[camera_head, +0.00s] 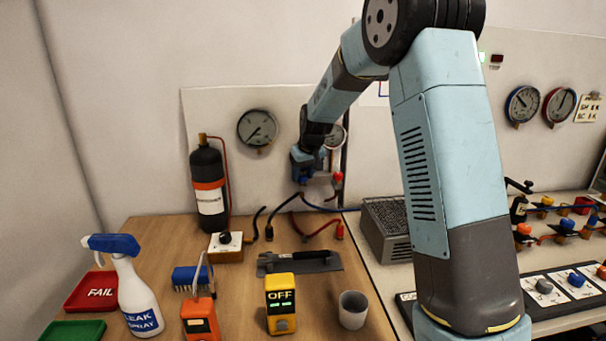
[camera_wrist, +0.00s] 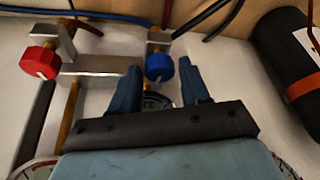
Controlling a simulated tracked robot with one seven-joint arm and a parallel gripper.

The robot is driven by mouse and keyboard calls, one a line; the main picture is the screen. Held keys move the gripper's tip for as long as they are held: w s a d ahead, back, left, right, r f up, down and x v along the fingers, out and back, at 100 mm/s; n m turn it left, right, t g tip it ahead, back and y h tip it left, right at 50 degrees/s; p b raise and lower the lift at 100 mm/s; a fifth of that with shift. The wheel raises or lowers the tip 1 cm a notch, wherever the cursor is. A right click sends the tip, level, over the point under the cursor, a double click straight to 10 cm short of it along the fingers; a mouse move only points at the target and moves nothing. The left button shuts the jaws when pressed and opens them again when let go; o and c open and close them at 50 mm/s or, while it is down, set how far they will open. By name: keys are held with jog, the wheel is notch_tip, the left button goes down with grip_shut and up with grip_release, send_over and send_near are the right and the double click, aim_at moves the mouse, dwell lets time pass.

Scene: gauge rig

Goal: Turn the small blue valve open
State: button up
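The small blue valve (camera_wrist: 160,68) is a round ridged knob on a metal fitting, seen in the wrist view. My gripper (camera_wrist: 159,75) is open, with one blue finger on each side of the knob in that view. A gap shows between the knob and each finger; I cannot tell how deep the fingers reach. In the head view my gripper (camera_head: 306,168) is at the pipework on the back panel and largely hides the blue valve.
A red valve (camera_wrist: 40,62) sits left of the blue one in the wrist view, and also shows in the head view (camera_head: 338,180). A black cylinder (camera_head: 208,185) stands left. A pressure gauge (camera_head: 257,128) hangs above. Hoses run below the gripper; tools and boxes crowd the bench.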

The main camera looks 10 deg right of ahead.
jog(key=c, duration=0.8)
jog(key=shift+o, duration=0.2)
jog(key=shift+n, duration=0.8)
jog(key=o, duration=1)
jog(key=shift+y, duration=0.3)
jog(key=shift+o, duration=0.2)
jog(key=v, duration=1.3)
jog(key=shift+r, duration=0.35)
